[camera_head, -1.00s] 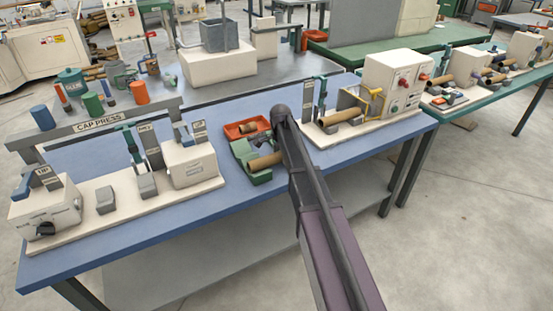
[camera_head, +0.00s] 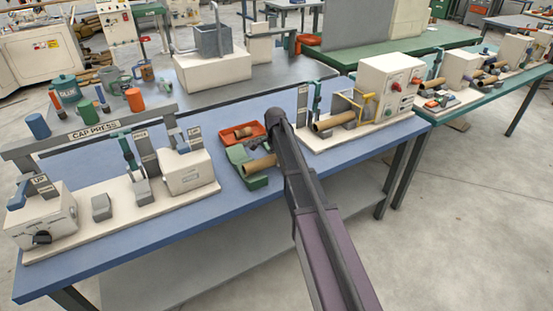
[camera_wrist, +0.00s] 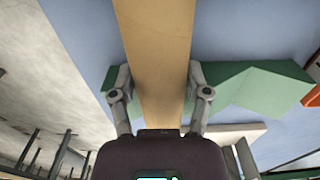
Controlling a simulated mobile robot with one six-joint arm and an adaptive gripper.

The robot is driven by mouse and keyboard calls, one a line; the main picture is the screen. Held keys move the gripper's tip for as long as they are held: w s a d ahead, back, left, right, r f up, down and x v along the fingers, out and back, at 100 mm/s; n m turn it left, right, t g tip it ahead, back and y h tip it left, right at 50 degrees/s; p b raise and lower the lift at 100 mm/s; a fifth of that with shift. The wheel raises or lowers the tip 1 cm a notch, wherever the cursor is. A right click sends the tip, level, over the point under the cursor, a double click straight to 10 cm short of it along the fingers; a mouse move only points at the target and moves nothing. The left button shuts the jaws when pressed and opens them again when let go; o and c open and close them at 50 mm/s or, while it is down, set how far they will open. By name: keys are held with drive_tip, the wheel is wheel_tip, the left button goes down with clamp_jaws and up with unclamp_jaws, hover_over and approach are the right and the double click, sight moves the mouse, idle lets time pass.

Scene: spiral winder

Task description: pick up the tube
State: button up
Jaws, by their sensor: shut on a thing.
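The tan cardboard tube (camera_head: 260,165) shows at the green cradle (camera_head: 234,153), its right end hidden behind my arm. In the wrist view the tube (camera_wrist: 153,35) runs up the picture between the two fingers of my gripper (camera_wrist: 158,80), which is shut on it. Green surfaces of the cradle (camera_wrist: 255,88) show on both sides of the tube there. I cannot tell whether the tube still touches the cradle. My gripper is hidden behind my arm in the head view.
An orange tray (camera_head: 226,138) with a short brown piece lies behind the cradle. The cap press (camera_head: 120,205) stands to the left. A machine (camera_head: 388,85) with another tube (camera_head: 333,122) stands to the right. The blue table's (camera_head: 235,196) front strip is clear.

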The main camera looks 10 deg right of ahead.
drive_tip(key=shift+r+p, duration=0.7)
drive_tip(key=shift+r, duration=0.2)
drive_tip(key=s+r+p, duration=0.1)
drive_tip(key=s+r, duration=0.1)
drive_tip(key=s, duration=1.4)
drive_tip(key=shift+a+p, duration=0.35)
drive_tip(key=shift+p, duration=0.05)
